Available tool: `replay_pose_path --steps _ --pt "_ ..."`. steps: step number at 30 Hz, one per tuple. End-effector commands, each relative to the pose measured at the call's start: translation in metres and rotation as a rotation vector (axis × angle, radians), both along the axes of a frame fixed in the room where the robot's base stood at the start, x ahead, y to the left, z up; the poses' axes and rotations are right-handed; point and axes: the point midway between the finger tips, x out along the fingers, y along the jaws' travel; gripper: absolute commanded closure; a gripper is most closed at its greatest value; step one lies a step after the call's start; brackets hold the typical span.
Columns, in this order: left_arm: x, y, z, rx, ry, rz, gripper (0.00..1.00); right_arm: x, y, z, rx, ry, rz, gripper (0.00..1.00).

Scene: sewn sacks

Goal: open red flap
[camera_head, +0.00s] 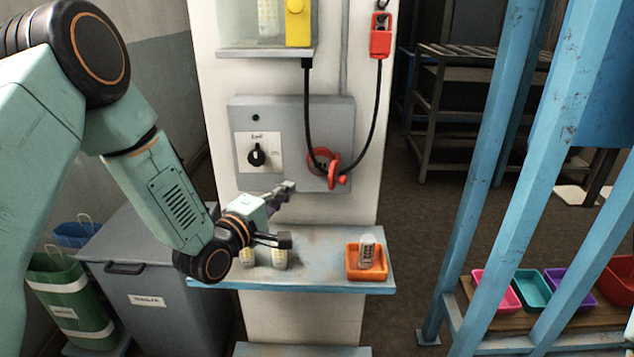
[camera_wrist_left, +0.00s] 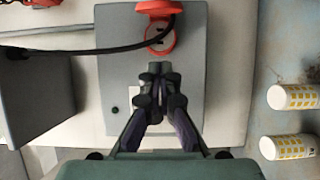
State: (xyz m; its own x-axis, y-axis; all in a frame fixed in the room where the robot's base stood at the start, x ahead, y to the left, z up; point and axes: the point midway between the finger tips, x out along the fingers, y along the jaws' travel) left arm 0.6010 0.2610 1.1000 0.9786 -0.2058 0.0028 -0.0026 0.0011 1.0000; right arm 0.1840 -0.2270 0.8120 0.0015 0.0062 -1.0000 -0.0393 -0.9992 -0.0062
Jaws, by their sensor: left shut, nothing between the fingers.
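The red flap (camera_head: 335,168) is on the right side of a round red socket ring on the grey wall box (camera_head: 290,110). In the left wrist view the flap (camera_wrist_left: 158,8) stands out at the ring's edge, seemingly swung open, and the ring's opening (camera_wrist_left: 158,38) is partly visible. My left gripper (camera_head: 287,188) is shut and empty, just below and left of the ring. Its closed fingertips (camera_wrist_left: 160,70) appear apart from the flap. My right gripper is not in view.
A black rotary knob (camera_head: 257,156) is left on the box. The blue shelf (camera_head: 320,283) below holds white bottles (camera_head: 279,258) and an orange tray (camera_head: 366,273). A red plug (camera_head: 381,38) hangs upper right. Blue posts (camera_head: 490,140) stand to the right.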

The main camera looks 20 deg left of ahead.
Motion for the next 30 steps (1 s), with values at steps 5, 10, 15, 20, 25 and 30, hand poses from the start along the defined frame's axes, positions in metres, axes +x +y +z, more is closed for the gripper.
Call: replay_pose_path --steps 5,10,15,20,25,30 --pt "0.032 -0.008 0.001 0.003 -0.002 -0.003 1.0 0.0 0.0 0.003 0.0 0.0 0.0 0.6" --pt "0.059 -0.014 0.001 0.003 -0.002 -0.003 1.0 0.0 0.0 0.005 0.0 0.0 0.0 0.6" --pt "0.057 -0.037 0.001 0.001 0.002 -0.004 1.0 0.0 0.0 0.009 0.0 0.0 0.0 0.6" --pt "0.058 -0.049 0.001 0.001 0.002 -0.001 1.0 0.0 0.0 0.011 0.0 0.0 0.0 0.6" --pt "0.058 -0.052 0.0 0.0 0.001 0.0 1.0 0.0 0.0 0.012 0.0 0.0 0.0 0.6" --pt "0.058 -0.052 0.0 0.0 0.001 0.001 1.0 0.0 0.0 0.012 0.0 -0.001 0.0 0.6"
